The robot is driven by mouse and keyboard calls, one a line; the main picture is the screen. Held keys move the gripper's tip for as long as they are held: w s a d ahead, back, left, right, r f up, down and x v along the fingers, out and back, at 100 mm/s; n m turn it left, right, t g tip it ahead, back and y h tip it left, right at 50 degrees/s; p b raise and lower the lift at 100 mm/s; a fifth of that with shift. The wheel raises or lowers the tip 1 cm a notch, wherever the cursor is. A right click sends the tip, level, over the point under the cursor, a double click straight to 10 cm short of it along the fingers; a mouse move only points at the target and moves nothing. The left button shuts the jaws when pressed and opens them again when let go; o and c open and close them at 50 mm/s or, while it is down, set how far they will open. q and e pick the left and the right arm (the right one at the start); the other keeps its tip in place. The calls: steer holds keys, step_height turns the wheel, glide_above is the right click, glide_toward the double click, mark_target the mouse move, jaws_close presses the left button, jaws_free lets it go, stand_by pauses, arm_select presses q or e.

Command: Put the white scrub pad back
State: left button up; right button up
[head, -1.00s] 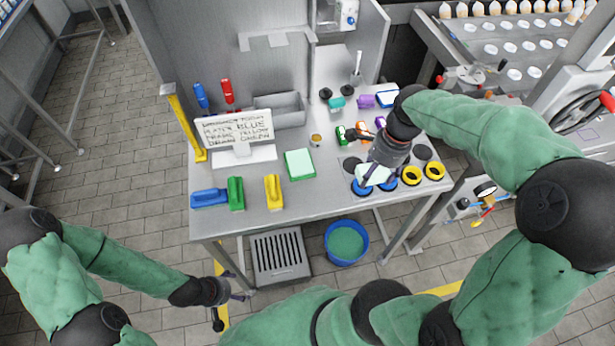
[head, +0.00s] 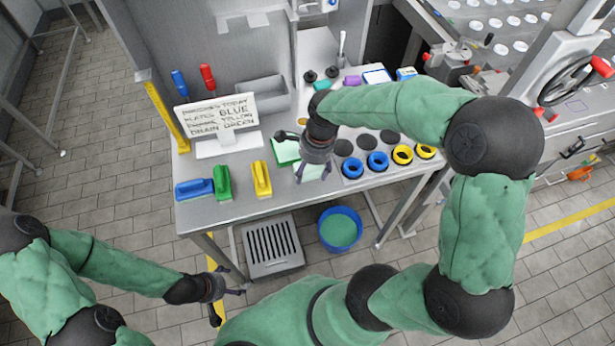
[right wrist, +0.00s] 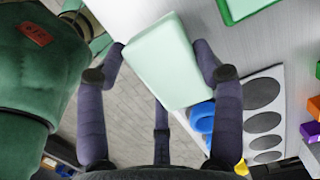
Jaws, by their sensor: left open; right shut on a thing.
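The white scrub pad (right wrist: 165,60) is a pale, slightly greenish block. My right gripper (right wrist: 160,72) is shut on it, with a finger on either side. In the head view my right gripper (head: 314,170) is over the front of the table, with the pad (head: 312,174) partly hidden under it. It is just right of a flat green-edged piece with a pale top (head: 284,152), which the gripper partly covers. My left gripper (head: 232,292) is open and empty, low in front of the table's left leg.
Blue, green and yellow brushes (head: 222,183) lie left on the table (head: 245,208), before a sign (head: 217,113). A holder with dark round spots (head: 391,137), blue rings (head: 377,161) and yellow rings (head: 402,154) is on the right. A blue bucket (head: 340,244) stands below.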

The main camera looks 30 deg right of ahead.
mark_target(308, 177)
steer(key=shift+w+a+f+b, duration=0.15)
steer(key=shift+f+b, duration=0.1)
steer(key=shift+f, duration=0.7)
steer(key=shift+w+a+f+b, duration=0.1)
steer(key=shift+f+b, duration=0.15)
steer(key=shift+f, duration=0.7)
steer(key=shift+f, duration=0.1)
steer(key=o, duration=1)
steer(key=r+p, duration=0.1)
steer(key=r, duration=0.3)
steer(key=d+r+p, duration=0.1)
steer(key=r, duration=0.3)
steer(key=r+p, duration=0.1)
steer(key=r, duration=0.3)
steer(key=shift+s+d+r, duration=0.1)
steer(key=shift+s+d, duration=0.2)
steer(key=shift+d, duration=0.05)
steer(key=shift+s, duration=0.1)
